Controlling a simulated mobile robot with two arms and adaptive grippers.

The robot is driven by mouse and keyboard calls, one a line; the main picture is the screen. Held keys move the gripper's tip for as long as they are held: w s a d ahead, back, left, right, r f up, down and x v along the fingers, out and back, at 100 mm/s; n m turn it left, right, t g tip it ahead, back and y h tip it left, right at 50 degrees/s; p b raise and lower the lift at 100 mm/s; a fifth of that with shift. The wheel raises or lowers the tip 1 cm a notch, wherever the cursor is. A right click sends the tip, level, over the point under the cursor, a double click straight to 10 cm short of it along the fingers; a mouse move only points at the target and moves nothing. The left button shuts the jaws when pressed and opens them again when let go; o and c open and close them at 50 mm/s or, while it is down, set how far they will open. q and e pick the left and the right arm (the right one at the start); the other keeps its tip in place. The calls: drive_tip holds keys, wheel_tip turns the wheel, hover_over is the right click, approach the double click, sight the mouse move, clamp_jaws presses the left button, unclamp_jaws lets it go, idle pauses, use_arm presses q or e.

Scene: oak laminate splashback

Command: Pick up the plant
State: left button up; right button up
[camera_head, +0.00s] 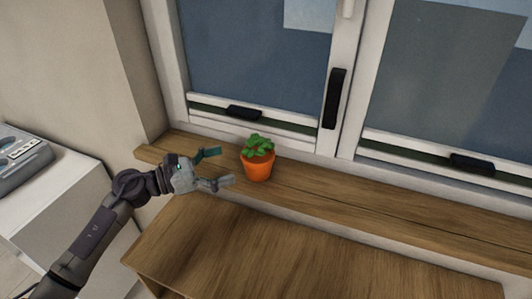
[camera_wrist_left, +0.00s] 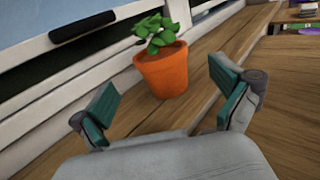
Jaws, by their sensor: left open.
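The plant (camera_head: 257,160) is a small green leafy plant in an orange pot, standing upright on the wooden window sill. In the left wrist view the plant (camera_wrist_left: 162,70) stands ahead of the fingers, nearer the middle of the gap. My left gripper (camera_head: 219,168) is open and empty, just left of the pot, with its fingers pointing towards it. Its two teal-padded fingers (camera_wrist_left: 170,100) are spread wide in the left wrist view, and the pot appears beyond them. My right gripper is not in view.
The window frame (camera_head: 345,80) with black handles rises right behind the sill (camera_head: 340,200). A lower wooden surface (camera_head: 260,260) in front is bare. A white cabinet (camera_head: 50,210) with a grey device (camera_head: 25,160) stands at the left. The sill right of the plant is clear.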

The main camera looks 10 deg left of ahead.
sight(243, 156)
use_arm(q)
drive_tip(key=shift+w+d+r+p, duration=0.3)
drive_tip(key=shift+w+d, duration=0.2)
drive_tip(key=shift+d, duration=0.15)
drive_tip(key=x, duration=0.3)
drive_tip(key=shift+w+d+f+p, duration=0.15)
drive_tip(key=shift+f+p, duration=0.05)
drive_tip(key=shift+p, duration=0.15)
drive_tip(key=shift+p+x, duration=0.5)
drive_tip(key=shift+x, duration=0.45)
drive_tip(key=p+x, duration=0.1)
drive_tip(key=x, duration=0.2)
drive_tip(key=shift+w+d+r+p, duration=0.15)
drive_tip(key=shift+d+p, duration=0.15)
drive_tip(key=shift+p, duration=0.1)
drive_tip(key=shift+w+d, duration=0.2)
drive_tip(key=shift+d, duration=0.15)
drive_tip(key=shift+c, duration=0.2)
drive_tip(key=c, duration=1.3)
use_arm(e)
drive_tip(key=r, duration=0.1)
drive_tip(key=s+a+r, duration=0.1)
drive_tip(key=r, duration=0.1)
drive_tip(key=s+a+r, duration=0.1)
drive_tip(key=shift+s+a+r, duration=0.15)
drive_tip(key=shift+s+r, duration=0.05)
